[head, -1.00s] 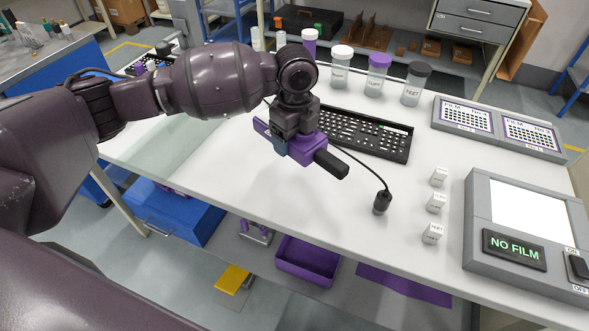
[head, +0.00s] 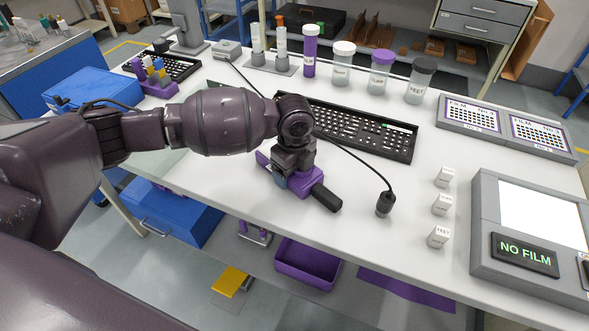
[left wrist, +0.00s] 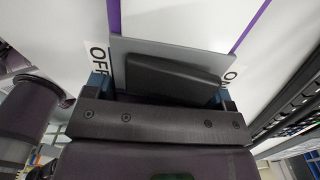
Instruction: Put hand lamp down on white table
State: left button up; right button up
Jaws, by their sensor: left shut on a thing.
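My left gripper (head: 290,178) is over the front middle of the white table (head: 250,200), pointing down. It is shut on the hand lamp (head: 326,197), which has a purple body and a black end pointing to the front right. In the left wrist view a black piece on a grey plate, taken as part of the lamp (left wrist: 172,78), sits between the blue fingers, with partly hidden white labels, one reading "OFF", beside it. The lamp is close to the tabletop; I cannot tell whether it touches. My right gripper is not in view.
A black keyboard tray (head: 370,130) lies just behind the lamp. A cable with a black end piece (head: 385,204) lies to its right, then white cubes (head: 441,204) and a grey "NO FILM" box (head: 530,235). Bottles (head: 381,75) stand behind. The table's front edge is near.

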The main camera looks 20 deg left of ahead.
pick_arm(q)
jog(key=shift+r, duration=0.15)
jog(key=o, duration=0.7)
jog(key=shift+f, duration=0.2)
jog(key=o, duration=0.3)
jog(key=shift+o, duration=0.2)
notch_tip(320, 180, up, 11)
jog(key=shift+p, duration=1.1)
jog(key=shift+r, duration=0.7)
